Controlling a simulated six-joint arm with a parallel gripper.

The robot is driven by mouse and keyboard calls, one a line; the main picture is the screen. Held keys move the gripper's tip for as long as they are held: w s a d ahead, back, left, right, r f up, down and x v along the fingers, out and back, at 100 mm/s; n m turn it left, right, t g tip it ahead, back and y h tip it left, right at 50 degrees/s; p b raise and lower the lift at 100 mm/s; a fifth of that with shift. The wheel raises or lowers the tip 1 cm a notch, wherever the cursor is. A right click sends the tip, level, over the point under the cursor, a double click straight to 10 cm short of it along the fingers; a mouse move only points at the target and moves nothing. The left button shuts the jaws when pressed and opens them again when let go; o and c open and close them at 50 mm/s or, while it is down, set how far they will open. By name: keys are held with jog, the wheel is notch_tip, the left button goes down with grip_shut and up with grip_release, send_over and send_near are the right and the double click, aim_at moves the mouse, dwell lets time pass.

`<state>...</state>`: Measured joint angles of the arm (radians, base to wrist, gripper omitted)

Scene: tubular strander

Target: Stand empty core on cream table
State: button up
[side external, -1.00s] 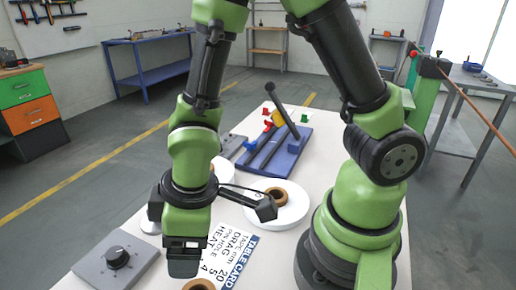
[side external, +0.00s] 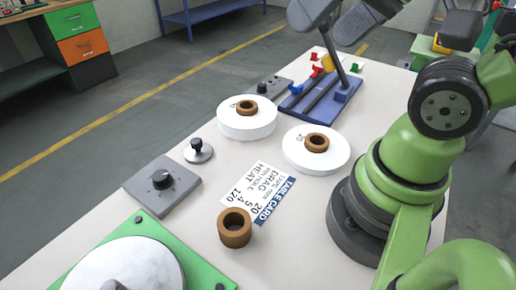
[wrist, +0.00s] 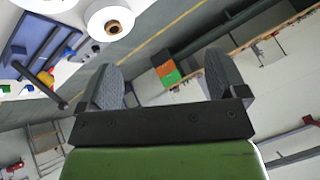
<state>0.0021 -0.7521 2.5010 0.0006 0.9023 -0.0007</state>
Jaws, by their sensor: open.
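The empty core (side external: 235,228), a short brown ring with a dark hole, stands by itself on the cream table (side external: 300,262). It is upright, hole facing up, just in front of the table card (side external: 258,193). Nothing touches it from above. The core itself does not clearly show in the wrist view.
Two white tape rolls (side external: 247,122) (side external: 297,152) with brown cores lie behind the card. A grey knob box (side external: 161,182), a small black-knobbed weight (side external: 198,152) and a green plate with a white disc (side external: 125,268) are at left. A blue stand (side external: 318,100) is at the back.

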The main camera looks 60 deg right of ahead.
jog(key=n+g+h, duration=0.2)
jog(key=g, duration=0.5)
send_over(232, 223)
notch_tip(232, 223, down, 18)
jog(key=f, duration=0.4)
jog(key=s+a+f, duration=0.1)
jog(key=f, duration=0.1)
jog(key=shift+f, duration=3.2)
jog(key=shift+c, duration=0.5)
jog(key=c, duration=1)
